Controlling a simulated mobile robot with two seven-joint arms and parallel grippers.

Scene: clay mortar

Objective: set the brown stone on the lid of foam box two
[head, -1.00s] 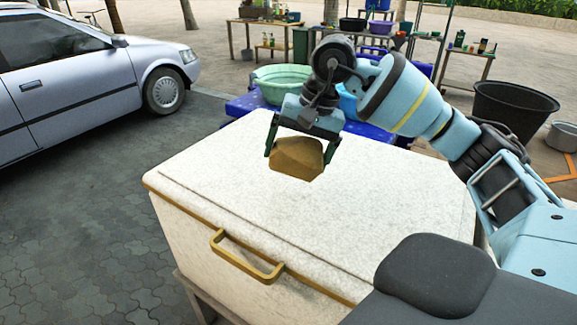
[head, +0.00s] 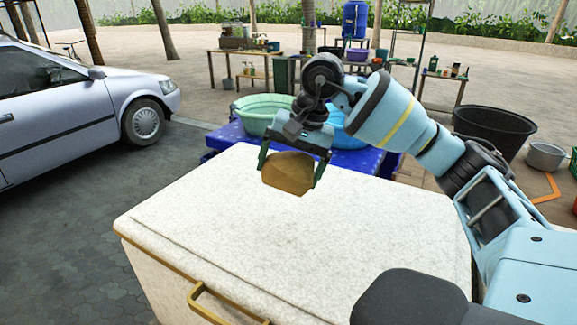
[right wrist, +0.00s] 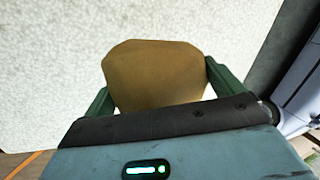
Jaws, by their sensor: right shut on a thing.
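The brown stone (head: 288,173) is a blocky tan-brown lump held between the fingers of my right gripper (head: 290,168). The gripper is shut on it, with one green finger on each side. In the head view the stone appears over the far part of the white speckled lid (head: 300,235) of the foam box. I cannot tell how large the gap below it is. In the right wrist view the stone (right wrist: 155,75) fills the space between the fingers, with the pale lid surface behind it. A brass handle (head: 225,307) is on the box's near side. My left gripper is not in view.
Behind the box are a blue crate (head: 232,138), a green basin (head: 262,113) and a blue basin. A black tub (head: 493,128) and a grey pot (head: 546,156) stand at right. A silver car (head: 70,100) is parked at left. The lid is otherwise bare.

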